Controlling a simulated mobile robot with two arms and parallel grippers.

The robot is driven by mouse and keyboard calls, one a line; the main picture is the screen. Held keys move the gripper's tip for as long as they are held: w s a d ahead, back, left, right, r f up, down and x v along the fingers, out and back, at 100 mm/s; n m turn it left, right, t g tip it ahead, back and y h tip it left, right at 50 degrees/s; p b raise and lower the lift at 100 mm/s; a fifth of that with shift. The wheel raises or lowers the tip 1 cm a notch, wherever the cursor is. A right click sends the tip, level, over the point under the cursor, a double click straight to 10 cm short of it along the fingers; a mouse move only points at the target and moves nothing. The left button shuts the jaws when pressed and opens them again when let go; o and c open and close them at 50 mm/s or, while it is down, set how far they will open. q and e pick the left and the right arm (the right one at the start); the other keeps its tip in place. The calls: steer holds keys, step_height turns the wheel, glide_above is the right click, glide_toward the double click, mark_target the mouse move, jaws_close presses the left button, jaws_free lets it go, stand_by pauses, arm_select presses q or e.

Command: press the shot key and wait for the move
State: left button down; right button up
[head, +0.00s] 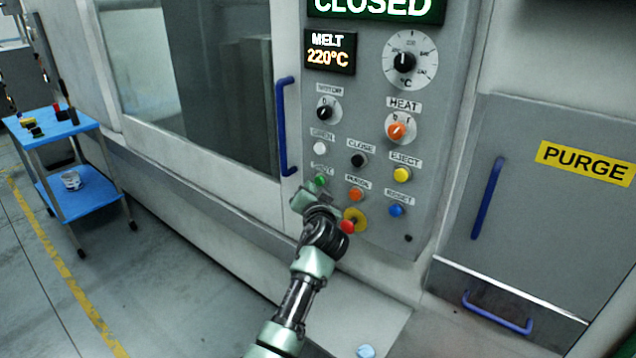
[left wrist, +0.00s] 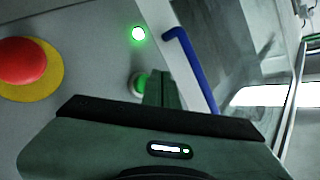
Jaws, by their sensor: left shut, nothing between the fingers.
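The green shot key (head: 320,181) is on the lower left of the grey control panel (head: 440,60), under a small label. My left gripper (head: 314,192) is shut and empty, with its fingertips at the key's lower edge in the head view. In the left wrist view the shut fingers (left wrist: 161,88) stand right beside a green key (left wrist: 139,82) and cover part of it. I cannot tell whether they touch it. A small lamp (left wrist: 138,33) glows green near them. The display (head: 375,8) reads CLOSED. My right gripper is not in view.
A red stop button (head: 347,226) on a yellow disc sits just right of my wrist. Orange (head: 356,194), blue (head: 396,211), yellow and black keys are close by. A blue door handle (head: 283,125) is left of the panel. A blue cart (head: 85,135) stands far left.

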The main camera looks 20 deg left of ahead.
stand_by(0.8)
arm_select(q)
steer(key=shift+w+d+b, duration=0.15)
steer(key=shift+w+b, duration=0.25)
steer(key=shift+b, duration=0.05)
steer(key=shift+w+d+b, duration=0.1)
steer(key=shift+w+b, duration=0.3)
steer(key=shift+b, duration=0.05)
stand_by(0.5)
steer(key=shift+r, duration=0.1)
steer(key=shift+s+a+p, duration=0.25)
steer(key=shift+s+p, duration=0.4)
steer(key=shift+s, duration=0.2)
